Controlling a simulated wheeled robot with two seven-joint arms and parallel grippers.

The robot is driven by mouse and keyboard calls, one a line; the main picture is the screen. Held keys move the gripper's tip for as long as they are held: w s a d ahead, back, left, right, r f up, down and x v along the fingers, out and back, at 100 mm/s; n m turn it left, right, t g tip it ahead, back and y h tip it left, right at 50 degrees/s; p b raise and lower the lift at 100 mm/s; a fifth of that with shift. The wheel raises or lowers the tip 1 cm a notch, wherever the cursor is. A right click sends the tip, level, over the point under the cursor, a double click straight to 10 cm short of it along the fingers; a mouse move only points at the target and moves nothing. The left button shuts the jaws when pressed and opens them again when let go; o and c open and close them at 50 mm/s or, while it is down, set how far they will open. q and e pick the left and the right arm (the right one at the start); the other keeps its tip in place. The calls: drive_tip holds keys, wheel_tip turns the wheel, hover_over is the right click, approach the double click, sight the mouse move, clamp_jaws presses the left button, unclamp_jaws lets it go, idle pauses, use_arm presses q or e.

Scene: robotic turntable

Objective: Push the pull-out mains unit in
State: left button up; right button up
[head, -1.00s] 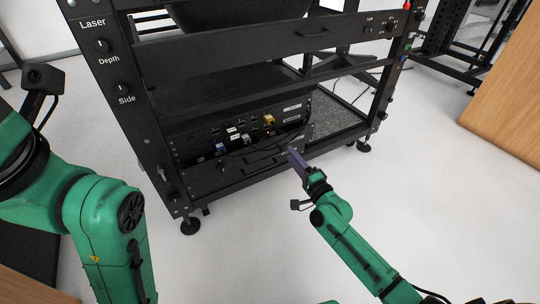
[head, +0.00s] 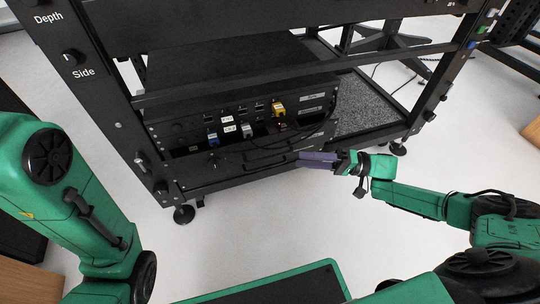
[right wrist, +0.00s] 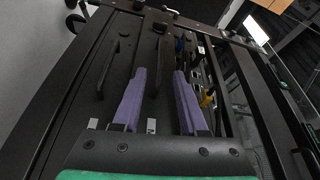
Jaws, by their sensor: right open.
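The pull-out mains unit (head: 235,172) is a low black drawer at the bottom of the rack, with dark handles on its front. Its front stands forward of the socket panel, and plugs and cables show behind it. My right gripper (head: 301,159), with purple fingers, is at the right end of this front.
The black rack (head: 119,125) has posts with knobs and a foot (head: 184,214) on the floor. Blue, white and yellow plugs (head: 278,109) sit behind the drawer front. A speckled grey shelf (head: 370,105) lies to the right. The pale floor in front is clear.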

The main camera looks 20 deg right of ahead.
sight(272, 157)
drive_tip(key=b+x, duration=0.3)
drive_tip(key=x, duration=0.6)
drive_tip(key=shift+w+a+f, duration=0.1)
drive_tip(key=shift+a, duration=0.25)
drive_tip(key=c, duration=0.3)
clamp_jaws()
drive_tip(key=shift+w, duration=0.1)
